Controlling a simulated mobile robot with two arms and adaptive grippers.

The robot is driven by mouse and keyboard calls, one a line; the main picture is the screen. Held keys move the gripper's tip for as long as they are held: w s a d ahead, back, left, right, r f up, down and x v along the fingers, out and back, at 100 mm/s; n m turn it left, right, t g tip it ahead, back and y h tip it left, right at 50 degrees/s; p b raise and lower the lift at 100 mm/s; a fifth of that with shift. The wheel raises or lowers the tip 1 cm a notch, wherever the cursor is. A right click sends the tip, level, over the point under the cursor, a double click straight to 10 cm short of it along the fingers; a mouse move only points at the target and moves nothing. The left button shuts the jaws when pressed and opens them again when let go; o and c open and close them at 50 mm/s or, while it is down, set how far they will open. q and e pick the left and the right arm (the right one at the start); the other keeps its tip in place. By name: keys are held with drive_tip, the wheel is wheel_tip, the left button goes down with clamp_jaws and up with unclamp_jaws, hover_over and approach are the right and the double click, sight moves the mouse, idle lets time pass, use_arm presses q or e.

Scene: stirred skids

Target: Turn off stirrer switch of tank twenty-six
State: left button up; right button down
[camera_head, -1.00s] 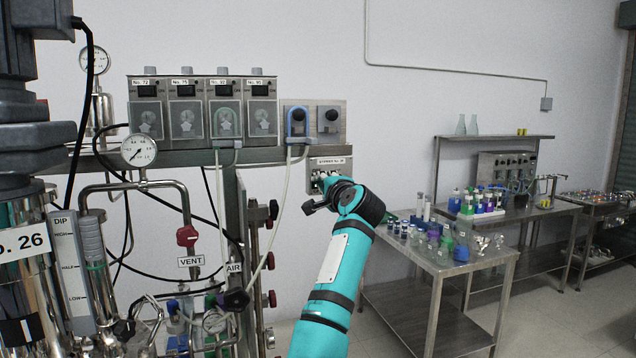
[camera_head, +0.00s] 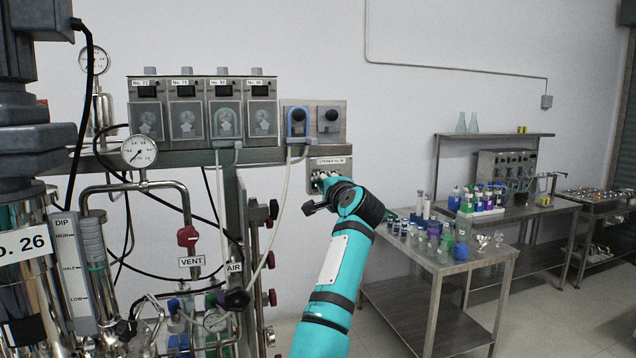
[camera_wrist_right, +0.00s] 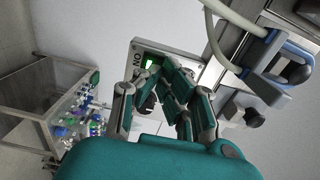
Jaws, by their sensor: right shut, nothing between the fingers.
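The stirrer switch box (camera_head: 318,165) is a small metal box below the right end of the pump shelf; its label is too small to read surely. My right gripper (camera_head: 324,184) is at the front of this box, its fingers largely hidden behind my wrist. In the right wrist view, the shut, empty fingers (camera_wrist_right: 162,78) are over the switch plate (camera_wrist_right: 177,53), close to a green lit part (camera_wrist_right: 151,62) beside the word ON. The fingers cover much of the plate, and I cannot tell whether they touch the switch. Tank 26 (camera_head: 28,270) stands at the far left. My left gripper is out of view.
Several pump units (camera_head: 187,100) and two black knobs (camera_head: 331,115) sit above the box; pale tubes (camera_head: 287,185) hang left of it. A gauge (camera_head: 139,152) and red valve handle (camera_head: 187,237) are further left. A metal table (camera_head: 450,262) with bottles stands right.

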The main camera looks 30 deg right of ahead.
drive_tip(key=shift+w+r, duration=0.1)
drive_tip(key=shift+w, duration=0.05)
drive_tip(key=shift+w+d+p, duration=0.2)
drive_tip(key=shift+w+p, duration=0.3)
drive_tip(key=shift+w, duration=0.05)
drive_tip(key=shift+r, duration=0.2)
drive_tip(key=shift+f, duration=0.25)
drive_tip(key=shift+s+a+f, duration=0.1)
drive_tip(key=shift+s+a, duration=0.05)
drive_tip(key=shift+s, duration=0.45)
